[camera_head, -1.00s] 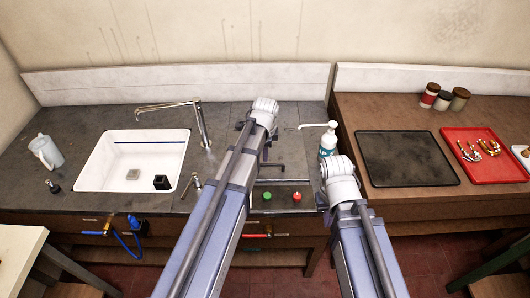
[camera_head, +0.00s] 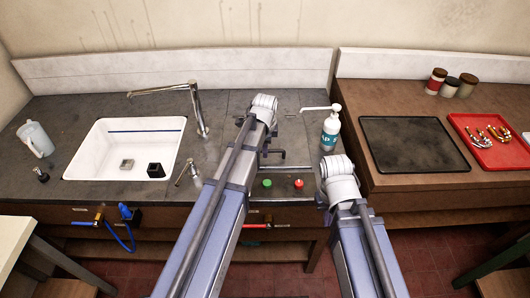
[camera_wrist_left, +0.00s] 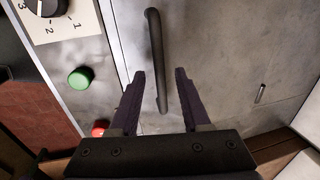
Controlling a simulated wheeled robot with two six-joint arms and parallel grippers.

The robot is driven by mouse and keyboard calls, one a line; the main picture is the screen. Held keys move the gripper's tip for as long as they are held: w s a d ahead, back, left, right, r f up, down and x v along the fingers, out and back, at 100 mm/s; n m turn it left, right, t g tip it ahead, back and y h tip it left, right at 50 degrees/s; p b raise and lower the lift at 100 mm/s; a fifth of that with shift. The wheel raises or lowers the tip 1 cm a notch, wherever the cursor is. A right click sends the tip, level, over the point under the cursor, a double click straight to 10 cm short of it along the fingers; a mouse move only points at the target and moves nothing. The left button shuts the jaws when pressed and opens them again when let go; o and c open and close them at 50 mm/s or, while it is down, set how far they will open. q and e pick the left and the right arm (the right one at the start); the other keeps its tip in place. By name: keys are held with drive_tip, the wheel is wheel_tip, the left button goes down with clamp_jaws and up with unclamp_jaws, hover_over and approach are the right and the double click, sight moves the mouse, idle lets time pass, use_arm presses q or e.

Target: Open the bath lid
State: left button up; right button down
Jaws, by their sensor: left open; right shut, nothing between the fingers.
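The bath lid (camera_wrist_left: 215,50) is a grey metal plate filling most of the left wrist view. A dark bar handle (camera_wrist_left: 154,60) is fixed to it. My left gripper (camera_wrist_left: 160,74) is open, its two dark fingers on either side of the handle in the picture. I cannot tell how far the fingertips are above the lid or whether they touch the handle. In the head view my left arm covers most of the lid and the left gripper. My right arm shows at the lower middle of the head view, but its gripper is hidden.
A green button (camera_head: 267,182) and a red button (camera_head: 299,183) sit on the front panel. A soap bottle (camera_head: 330,130) stands right of the lid area. A white sink (camera_head: 95,140) with a tap (camera_head: 199,108) is to the left; a black mat (camera_head: 413,144) is to the right.

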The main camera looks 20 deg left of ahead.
use_arm(q)
clamp_jaws()
idle(0.4)
idle(1.1)
